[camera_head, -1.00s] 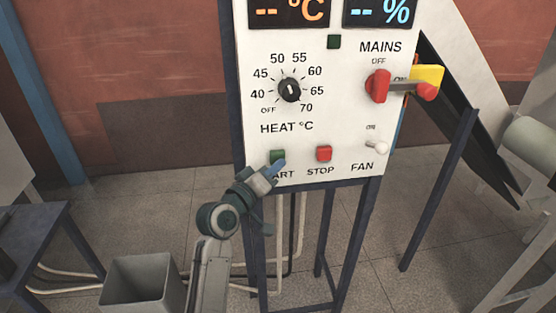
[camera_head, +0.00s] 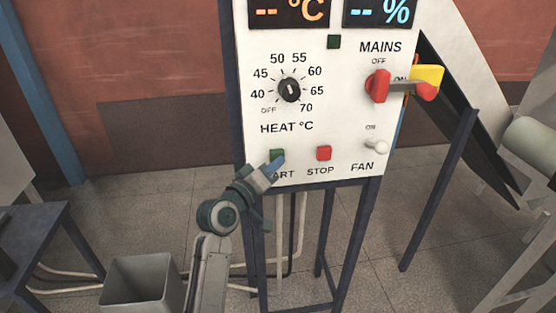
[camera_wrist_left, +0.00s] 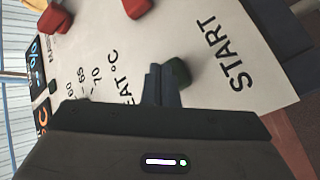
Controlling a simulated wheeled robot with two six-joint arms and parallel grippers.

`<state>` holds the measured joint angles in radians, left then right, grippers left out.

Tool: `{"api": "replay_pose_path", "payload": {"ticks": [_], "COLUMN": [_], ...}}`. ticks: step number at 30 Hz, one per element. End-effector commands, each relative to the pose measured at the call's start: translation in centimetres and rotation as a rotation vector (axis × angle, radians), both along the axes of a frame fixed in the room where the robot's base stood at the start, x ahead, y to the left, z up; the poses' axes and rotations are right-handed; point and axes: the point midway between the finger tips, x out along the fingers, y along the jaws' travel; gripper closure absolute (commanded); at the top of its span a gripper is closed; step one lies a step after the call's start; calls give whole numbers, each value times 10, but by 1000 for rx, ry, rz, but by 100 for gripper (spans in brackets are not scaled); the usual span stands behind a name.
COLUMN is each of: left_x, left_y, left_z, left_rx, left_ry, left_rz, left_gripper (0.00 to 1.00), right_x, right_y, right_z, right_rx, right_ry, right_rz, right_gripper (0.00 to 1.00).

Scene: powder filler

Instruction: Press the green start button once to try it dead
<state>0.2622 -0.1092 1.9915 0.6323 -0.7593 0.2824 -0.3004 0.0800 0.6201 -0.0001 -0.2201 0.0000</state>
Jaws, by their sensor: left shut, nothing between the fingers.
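The green start button (camera_head: 277,155) is at the lower left of the white control panel (camera_head: 335,110), above the word START, which my gripper partly covers in the head view. My left gripper (camera_head: 276,166) is shut and empty, its fingertips at the button's lower edge in the head view. In the left wrist view the shut fingers (camera_wrist_left: 162,84) overlap the side of the green button (camera_wrist_left: 179,73). I cannot tell whether they touch it or whether it is pushed in. The two displays above show only dashes. My right gripper is not in view.
To the right of start are the red stop button (camera_head: 323,153) and the fan switch (camera_head: 376,147). Above are the heat knob (camera_head: 290,89) and the red mains lever (camera_head: 379,86) with a yellow tag (camera_head: 427,77). A grey bin (camera_head: 143,284) stands at lower left.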

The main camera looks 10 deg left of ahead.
Motion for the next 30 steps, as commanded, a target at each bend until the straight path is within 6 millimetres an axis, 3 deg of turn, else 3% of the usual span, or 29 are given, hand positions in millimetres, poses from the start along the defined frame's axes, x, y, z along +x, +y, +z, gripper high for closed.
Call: {"api": "replay_pose_path", "payload": {"ticks": [14,24,30], "left_x": [-18,-19,-35], "left_y": [-6,-7,-13], "left_z": [0,0,0], "left_rx": [-1,0,-3], "left_ry": [0,0,1], "left_rz": [1,0,0], "left_gripper": [100,100,100], "right_x": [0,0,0], "right_y": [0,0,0], "right_z": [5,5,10], "right_rx": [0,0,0], "right_ry": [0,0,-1], "right_rz": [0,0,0], "right_gripper": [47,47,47]}}
